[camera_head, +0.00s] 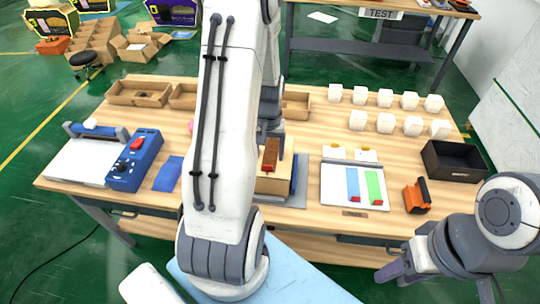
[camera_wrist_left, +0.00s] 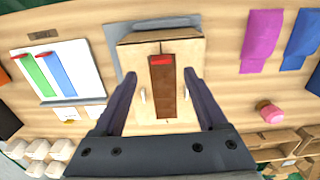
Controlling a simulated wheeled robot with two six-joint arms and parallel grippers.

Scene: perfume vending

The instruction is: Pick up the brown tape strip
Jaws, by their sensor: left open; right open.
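The brown tape strip (camera_head: 271,150) has a red end and lies along the top of a cardboard box (camera_head: 275,186). In the left wrist view the strip (camera_wrist_left: 162,92) runs over the box's middle seam, its red end near the box's far edge. My left gripper (camera_wrist_left: 164,78) is open, with one finger on each side of the box and strip in that view; I see no contact with the strip. In the head view my left arm hides most of that gripper. My right gripper (camera_head: 392,272) is open and empty at the lower right, off the table.
A white board (camera_head: 338,190) with blue and green strips lies right of the box. An orange tape dispenser (camera_head: 417,196) and a dark tray (camera_head: 453,160) are farther right. A blue device (camera_head: 134,160) is at left. Several white cubes (camera_head: 385,123) stand at the back right.

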